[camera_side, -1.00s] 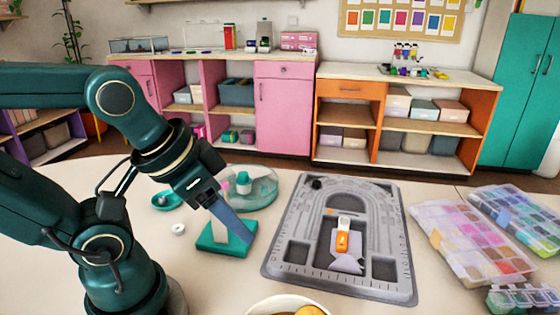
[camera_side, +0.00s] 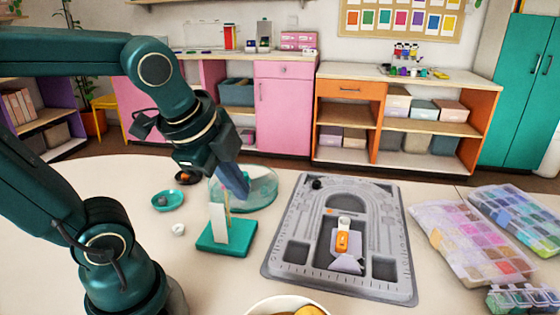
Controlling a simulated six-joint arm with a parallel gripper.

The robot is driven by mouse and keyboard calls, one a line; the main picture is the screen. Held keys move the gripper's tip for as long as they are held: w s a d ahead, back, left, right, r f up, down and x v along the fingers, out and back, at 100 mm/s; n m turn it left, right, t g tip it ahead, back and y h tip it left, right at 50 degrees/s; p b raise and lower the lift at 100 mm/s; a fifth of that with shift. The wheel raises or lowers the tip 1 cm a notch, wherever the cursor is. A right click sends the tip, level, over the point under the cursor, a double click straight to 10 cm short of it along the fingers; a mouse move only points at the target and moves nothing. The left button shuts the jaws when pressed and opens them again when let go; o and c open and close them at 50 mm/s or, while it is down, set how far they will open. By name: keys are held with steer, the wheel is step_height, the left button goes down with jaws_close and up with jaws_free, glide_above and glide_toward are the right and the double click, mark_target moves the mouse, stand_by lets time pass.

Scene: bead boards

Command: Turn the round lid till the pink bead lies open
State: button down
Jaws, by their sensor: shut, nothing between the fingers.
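A round, clear greenish lidded dish (camera_side: 262,192) stands on the table left of the grey bead board. My gripper (camera_side: 240,194) is shut and empty, its blue-grey fingers pointing down over the left part of the dish. I cannot tell whether the fingertips touch the lid. My gripper hides part of the dish and the lid's knob. No pink bead can be made out in this view.
A teal stand (camera_side: 228,236) with a white upright is just in front of the dish. The grey bead board (camera_side: 388,250) holds an orange-and-white tool. Small teal (camera_side: 168,201) and dark (camera_side: 186,178) dishes sit left. Clear bead boxes (camera_side: 470,240) lie right. A white bowl (camera_side: 262,308) is at the front.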

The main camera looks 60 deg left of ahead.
steer(key=w+a+m+g+y, duration=0.1)
steer(key=w+a+m, duration=0.2)
steer(key=a+m, duration=0.15)
steer(key=m+g+y, duration=0.2)
steer(key=m+g, duration=0.1)
steer(key=g, duration=0.1)
glide_toward(211, 187)
steer(key=d+f, duration=0.1)
steer(key=f, duration=0.1)
steer(key=d+f, duration=0.1)
steer(key=f, duration=0.1)
steer(key=d+f, duration=0.1)
steer(key=f, duration=0.1)
steer(key=shift+s+d+f, duration=0.1)
steer(key=shift+d+f, duration=0.1)
steer(key=shift+d, duration=0.05)
steer(key=a, duration=0.2)
steer(key=shift+a+r, duration=0.15)
steer(key=shift+a, duration=0.85)
steer(key=shift+a, duration=1.15)
steer(key=shift+a, duration=0.65)
